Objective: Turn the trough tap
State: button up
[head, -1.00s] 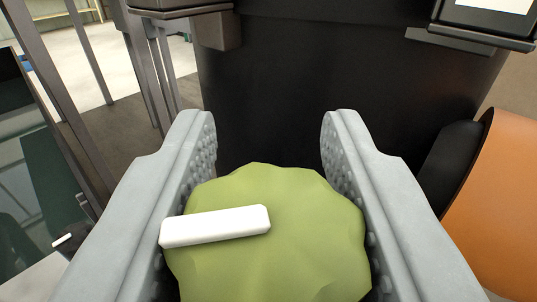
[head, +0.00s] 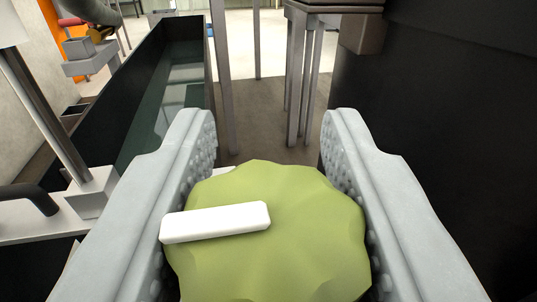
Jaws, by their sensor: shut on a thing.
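A green scalloped knob (head: 290,245) with a white bar marker (head: 215,222) on its face fills the lower middle of the view. My gripper (head: 268,165) has its two grey, studded fingers on either side of the knob and is shut on it. The white bar lies almost level, its right end slightly higher. The knob hides whatever lies directly behind it, so I cannot see what it is mounted on.
A long dark-walled trough with glassy sides (head: 165,95) runs away at left. A metal post on a block (head: 92,190) and a dark curved pipe (head: 30,195) stand at lower left. A large black body (head: 440,110) fills the right. Floor shows between.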

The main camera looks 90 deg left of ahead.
aim_at(266, 154)
jog(key=shift+n+g, duration=0.4)
jog(key=shift+g, duration=0.2)
jog(key=o, duration=1)
notch_tip(266, 154, up, 10)
dwell(0.4)
